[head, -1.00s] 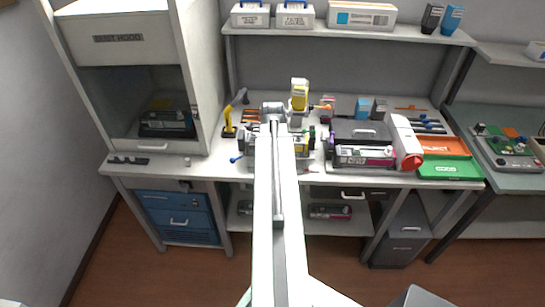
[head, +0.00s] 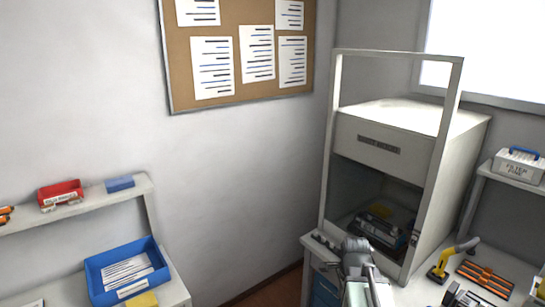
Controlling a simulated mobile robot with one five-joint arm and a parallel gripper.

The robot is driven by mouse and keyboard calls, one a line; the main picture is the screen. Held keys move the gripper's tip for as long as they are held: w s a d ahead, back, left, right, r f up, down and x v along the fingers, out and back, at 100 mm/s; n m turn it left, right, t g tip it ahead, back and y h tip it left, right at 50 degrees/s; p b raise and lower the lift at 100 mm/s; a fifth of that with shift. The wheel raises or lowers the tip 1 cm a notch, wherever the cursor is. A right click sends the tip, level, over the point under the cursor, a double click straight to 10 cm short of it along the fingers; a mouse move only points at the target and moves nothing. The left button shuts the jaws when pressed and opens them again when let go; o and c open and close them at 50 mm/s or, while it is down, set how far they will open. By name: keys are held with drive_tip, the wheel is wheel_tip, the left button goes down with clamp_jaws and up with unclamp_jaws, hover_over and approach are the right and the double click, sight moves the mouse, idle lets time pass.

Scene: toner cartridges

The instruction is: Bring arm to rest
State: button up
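My gripper (head: 356,246) and the end of my arm (head: 365,285) show in the head view at the bottom right. They are in front of the hood's opening and over the left end of the workbench. The gripper's fingers are too small and unclear to tell whether they are open or shut, or whether they hold anything. A dark toner cartridge (head: 388,226) lies inside the reset hood (head: 385,150), behind the gripper.
A yellow-handled tool (head: 441,266) and an orange rack (head: 484,277) lie on the bench at right. A filter box (head: 519,163) stands on the upper shelf. At left are a blue bin (head: 106,274) with papers and a shelf (head: 90,202) with a red box (head: 60,193).

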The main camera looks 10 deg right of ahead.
drive_tip(key=s+a+n+g, duration=0.1)
drive_tip(key=s+a+n, duration=0.1)
drive_tip(key=a+n, duration=1.2)
drive_tip(key=n, duration=0.4)
drive_tip(key=shift+s+a+f+g, duration=0.2)
drive_tip(key=shift+s+g, duration=0.1)
drive_tip(key=shift+s, duration=0.1)
